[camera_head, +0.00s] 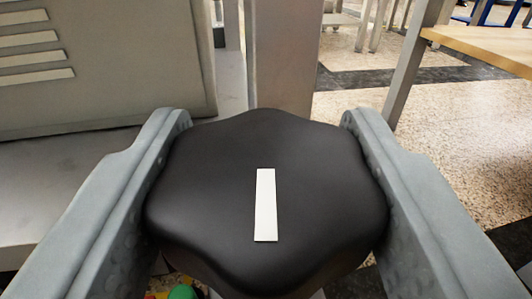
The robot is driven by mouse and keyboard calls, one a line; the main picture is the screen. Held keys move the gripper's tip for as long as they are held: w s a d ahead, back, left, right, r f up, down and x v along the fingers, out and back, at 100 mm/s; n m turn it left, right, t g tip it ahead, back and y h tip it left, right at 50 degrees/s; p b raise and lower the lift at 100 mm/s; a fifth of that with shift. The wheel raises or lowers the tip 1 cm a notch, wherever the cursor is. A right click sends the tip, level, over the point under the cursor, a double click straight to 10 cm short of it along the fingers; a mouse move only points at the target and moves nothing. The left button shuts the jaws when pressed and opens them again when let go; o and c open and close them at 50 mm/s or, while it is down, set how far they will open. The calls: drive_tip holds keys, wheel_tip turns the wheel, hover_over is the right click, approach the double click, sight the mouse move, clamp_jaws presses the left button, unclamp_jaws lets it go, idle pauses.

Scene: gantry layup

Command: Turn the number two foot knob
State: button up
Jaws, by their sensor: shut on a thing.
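A black lobed knob (210,200) with a white line marker on its top fills the middle of the camera_head view. The white marker (265,205) runs nearly straight up and down the picture, leaning very slightly. My gripper (265,125) has one grey finger on each side of the knob and is shut on it. Both fingers touch the knob's sides. I see no number on the knob. Its underside and stem are hidden beneath it.
A grey metal post (283,60) rises just behind the knob. A grey vented cabinet (120,95) stands at the upper left. A wooden-topped table (490,45) is at the upper right. Speckled floor (430,120) lies open on the right. Small green and red items show below the knob.

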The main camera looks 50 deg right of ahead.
idle(0.5)
drive_tip(key=o, duration=1)
drive_tip(key=v, duration=1.7)
drive_tip(key=shift+a, duration=0.25)
